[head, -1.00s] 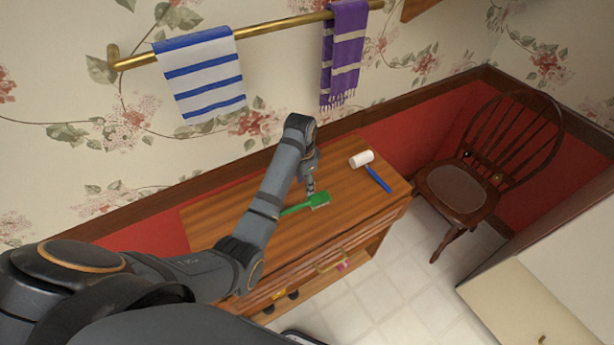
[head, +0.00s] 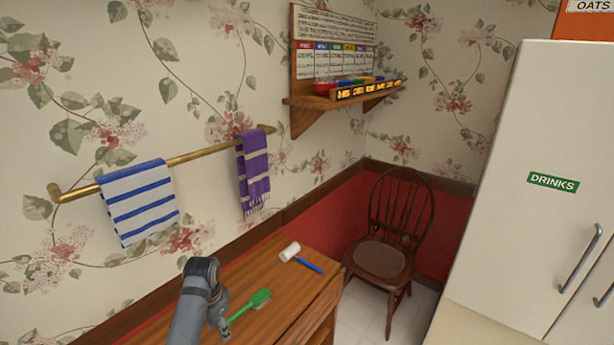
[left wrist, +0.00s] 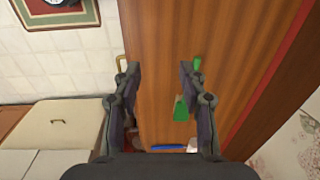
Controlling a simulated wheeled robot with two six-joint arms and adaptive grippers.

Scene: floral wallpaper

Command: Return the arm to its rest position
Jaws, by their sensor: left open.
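My left gripper (head: 219,318) is low in the head view, over the wooden cabinet top, with my arm coming up from the bottom edge. In the left wrist view its two fingers (left wrist: 157,80) stand wide apart with nothing gripped between them. A green brush (head: 260,299) lies on the cabinet top beside the gripper in the head view. In the left wrist view the green brush (left wrist: 181,108) is partly hidden behind the right finger. My right gripper is not in view.
A wooden cabinet (head: 285,268) carries a white-headed, blue-handled tool (head: 307,265). A towel rail (head: 205,153) with striped towels runs along the wall. A chair (head: 385,255) stands to the right, with a tall white cupboard (head: 520,120) beyond it. Bare wood surrounds the brush.

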